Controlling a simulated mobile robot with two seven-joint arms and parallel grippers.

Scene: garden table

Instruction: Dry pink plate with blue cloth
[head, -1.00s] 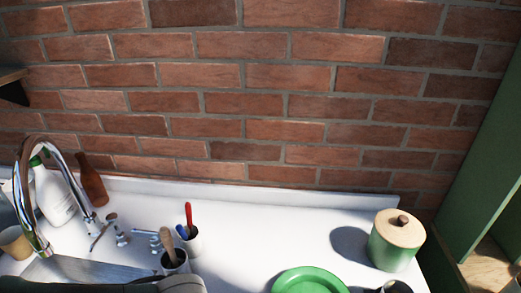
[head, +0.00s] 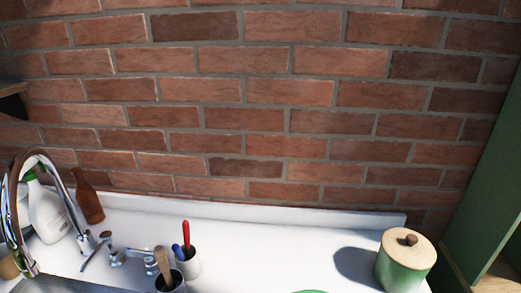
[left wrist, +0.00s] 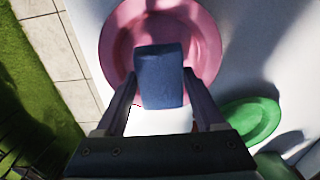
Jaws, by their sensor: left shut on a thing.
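The pink plate (left wrist: 205,45) shows in the left wrist view, on the white surface beyond my gripper. My left gripper (left wrist: 160,73) is shut on the blue cloth (left wrist: 160,85), which looks like a folded block between the two fingers. The cloth overlaps the near part of the plate in this view. I cannot tell whether it touches the plate. The middle of the plate is partly hidden behind the cloth. Neither the pink plate, the cloth nor either gripper shows in the head view. My right gripper is not in view.
A green plate (left wrist: 250,120) lies right of the pink one. The head view shows a chrome tap (head: 62,168), bottles (head: 88,203), utensil cups (head: 188,264) and a lidded green canister (head: 402,265) before a brick wall. The white counter (head: 290,250) between cups and canister is clear.

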